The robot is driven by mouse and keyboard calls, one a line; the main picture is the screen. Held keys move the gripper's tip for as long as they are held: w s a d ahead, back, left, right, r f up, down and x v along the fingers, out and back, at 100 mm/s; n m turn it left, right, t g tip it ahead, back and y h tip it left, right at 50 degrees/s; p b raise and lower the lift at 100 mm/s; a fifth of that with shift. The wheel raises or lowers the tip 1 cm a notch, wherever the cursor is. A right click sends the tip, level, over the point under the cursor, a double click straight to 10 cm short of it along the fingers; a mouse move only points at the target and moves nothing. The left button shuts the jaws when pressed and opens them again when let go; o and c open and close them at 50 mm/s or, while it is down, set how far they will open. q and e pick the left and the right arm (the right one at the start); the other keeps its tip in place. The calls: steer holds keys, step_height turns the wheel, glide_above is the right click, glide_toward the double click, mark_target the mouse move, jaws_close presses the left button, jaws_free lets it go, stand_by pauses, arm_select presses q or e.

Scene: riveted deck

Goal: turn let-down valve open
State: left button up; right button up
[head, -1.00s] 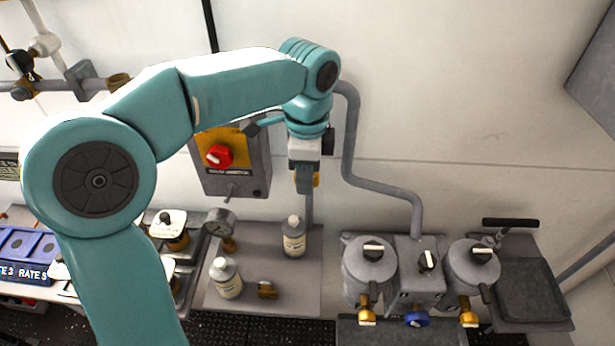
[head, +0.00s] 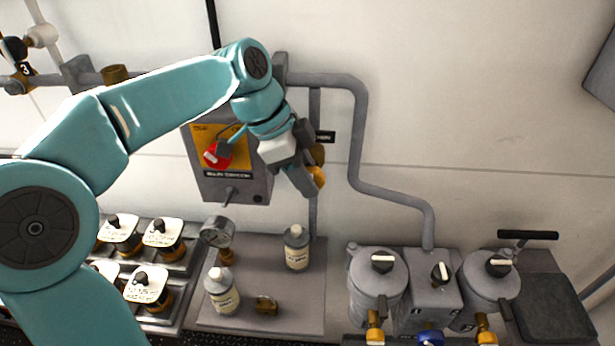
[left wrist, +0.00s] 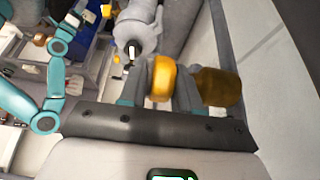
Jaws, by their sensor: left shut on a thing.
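The yellow valve handle (head: 319,177), which I take for the let-down valve's, is on or beside the thin vertical pipe under the wall pipe. My left gripper (head: 308,184) is at it, tilted down to the right. In the left wrist view the left gripper (left wrist: 162,88) has one finger on each side of the rounded yellow handle (left wrist: 162,78) and is shut on it. A darker brass part (left wrist: 219,88) is just right of the fingers. The gripper hides much of the valve, and its label is partly covered. My right arm shows small in the left wrist view; its gripper is unclear.
A switch box (head: 236,187) with a red knob is close left of the gripper. Two bottles (head: 297,248) (head: 222,291) and a gauge (head: 217,232) stand on the shelf below. Grey canisters (head: 378,283) stand at lower right.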

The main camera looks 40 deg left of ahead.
arm_select(q)
steer(key=shift+f, duration=0.15)
steer(key=o, duration=1)
steer(key=shift+s+a, duration=0.1)
steer(key=shift+c, duration=0.2)
steer(key=shift+a+r, duration=0.1)
steer(key=shift+r, duration=0.4)
steer(key=p+v, duration=0.2)
steer(key=v, duration=1.3)
steer(key=shift+a+r, duration=0.15)
steer(key=shift+a, duration=0.05)
steer(key=shift+s, duration=0.1)
